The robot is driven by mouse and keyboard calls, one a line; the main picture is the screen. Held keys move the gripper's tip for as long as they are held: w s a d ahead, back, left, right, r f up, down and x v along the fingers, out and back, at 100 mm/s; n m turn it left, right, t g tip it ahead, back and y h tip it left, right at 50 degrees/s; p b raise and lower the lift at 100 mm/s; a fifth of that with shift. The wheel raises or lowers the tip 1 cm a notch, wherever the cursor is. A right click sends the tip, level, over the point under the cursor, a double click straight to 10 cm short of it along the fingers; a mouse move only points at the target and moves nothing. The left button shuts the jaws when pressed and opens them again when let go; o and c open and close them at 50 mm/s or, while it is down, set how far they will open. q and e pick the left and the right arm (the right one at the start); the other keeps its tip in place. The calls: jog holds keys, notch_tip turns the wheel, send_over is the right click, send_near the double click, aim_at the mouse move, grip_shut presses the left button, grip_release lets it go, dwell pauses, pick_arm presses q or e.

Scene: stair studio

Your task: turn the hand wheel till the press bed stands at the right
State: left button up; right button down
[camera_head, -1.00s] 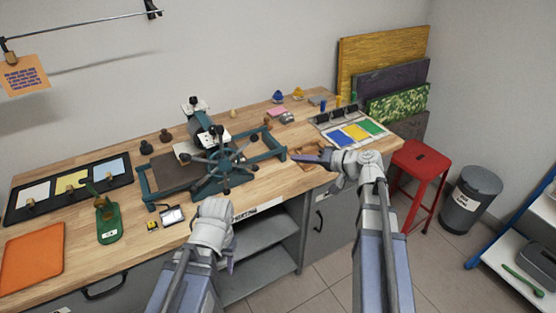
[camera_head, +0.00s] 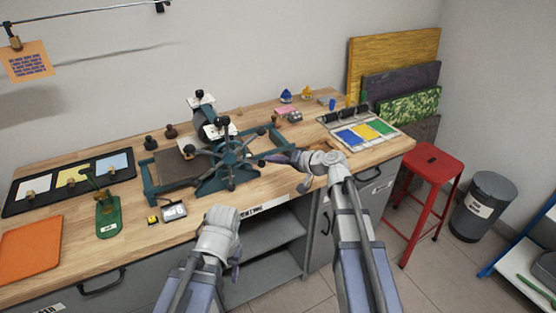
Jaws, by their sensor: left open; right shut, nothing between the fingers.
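The teal press (camera_head: 148,181) stands on the wooden bench, with its hand wheel (camera_head: 229,158) of several knobbed spokes on the near side. The press bed, a flat brown-grey plate (camera_head: 173,171), lies at the left of the frame; the right-hand rails look bare. My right gripper (camera_head: 281,157) is shut and empty. It points left, just right of the wheel; I cannot tell whether it touches a knob. My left gripper (camera_head: 236,262) is open, low in front of the bench edge, with its fingers mostly hidden behind the wrist.
An orange sheet (camera_head: 29,248) is at the far left. A colour tray (camera_head: 364,132) is at the right. A red stool (camera_head: 432,160) and grey bin (camera_head: 484,205) stand beyond the bench.

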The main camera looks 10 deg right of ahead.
aim_at(232, 203)
dwell(0.3)
jog(key=a+f+m+y+b, duration=0.1)
jog(key=f+b, duration=0.2)
jog(key=b, duration=0.2)
jog(key=s+a+f+m+y+b, duration=0.1)
jog(key=a+f+m+b, duration=0.1)
jog(key=b, duration=0.3)
jog(key=a+f+m+t+y+b, duration=0.1)
jog(key=a+f+m+y+b, duration=0.1)
jog(key=b, duration=0.4)
jog(key=shift+s+a+f, duration=0.15)
jog(key=shift+s+f, duration=0.25)
jog(key=shift+f, duration=0.4)
jog(key=shift+m, duration=0.3)
jog(key=a, duration=0.2)
jog(key=s+a+f+b, duration=0.1)
jog(key=a, duration=0.1)
jog(key=s+a+b, duration=0.1)
jog(key=a, duration=0.1)
jog(key=shift+a+f, duration=0.2)
jog(key=shift+s+a, duration=0.25)
jog(key=shift+a, duration=0.45)
jog(key=shift+s+a, duration=0.2)
jog(key=shift+a, duration=0.5)
